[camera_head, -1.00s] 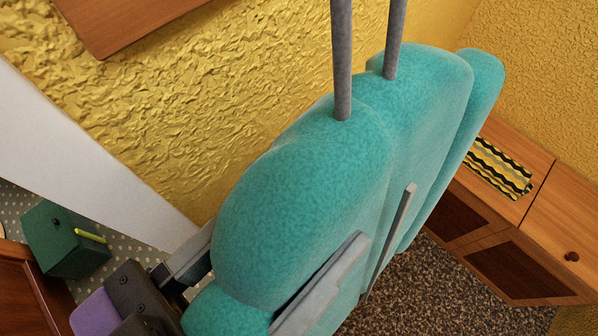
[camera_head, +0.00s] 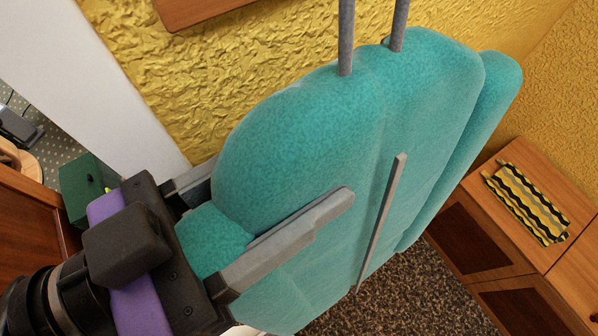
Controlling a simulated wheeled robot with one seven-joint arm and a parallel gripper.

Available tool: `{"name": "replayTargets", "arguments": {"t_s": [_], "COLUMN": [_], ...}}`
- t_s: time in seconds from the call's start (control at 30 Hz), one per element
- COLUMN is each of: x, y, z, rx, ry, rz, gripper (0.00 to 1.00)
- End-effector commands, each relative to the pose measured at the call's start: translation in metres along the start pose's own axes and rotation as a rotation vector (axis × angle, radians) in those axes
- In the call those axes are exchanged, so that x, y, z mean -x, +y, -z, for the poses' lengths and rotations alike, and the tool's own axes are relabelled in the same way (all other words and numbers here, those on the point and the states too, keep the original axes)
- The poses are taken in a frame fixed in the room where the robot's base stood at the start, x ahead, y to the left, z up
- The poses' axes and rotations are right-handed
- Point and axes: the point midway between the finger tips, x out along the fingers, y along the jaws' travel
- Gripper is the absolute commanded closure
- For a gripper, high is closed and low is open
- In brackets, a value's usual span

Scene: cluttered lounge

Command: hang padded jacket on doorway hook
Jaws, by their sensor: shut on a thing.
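The padded jacket (camera_head: 300,130) is teal and puffy, and it fills the middle of the head view. Two grey bars, perhaps its hanging loop (camera_head: 346,35), rise from its top and leave the frame. A thin grey strip (camera_head: 380,220) runs down its front. My gripper (camera_head: 280,185), black with a purple band, reaches in from the lower left and is shut on the jacket's left side. One grey finger lies across the front; the other goes behind, its tip hidden. I see no doorway hook in this view.
A textured yellow wall (camera_head: 170,90) stands behind the jacket, with a wooden board (camera_head: 205,8) at the top. A white upright strip (camera_head: 90,60) is at left, near a green box (camera_head: 80,190). A wooden cabinet (camera_head: 490,250) with a striped cloth (camera_head: 525,205) stands at right.

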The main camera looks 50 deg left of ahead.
Motion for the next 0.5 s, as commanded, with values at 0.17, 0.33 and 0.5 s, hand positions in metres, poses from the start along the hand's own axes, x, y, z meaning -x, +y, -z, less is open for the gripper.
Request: {"name": "replayTargets", "arguments": {"t_s": [0.17,0.33,0.5], "x": [0.0,-0.001,-0.001], "y": [-0.01,-0.018,-0.027], "z": [0.002,0.002,0.003], "rx": [0.0,0.0,-0.001], "ry": [0.002,0.002,0.003], "rz": [0.001,0.001,0.001], "gripper": [1.0,1.0,1.0]}}
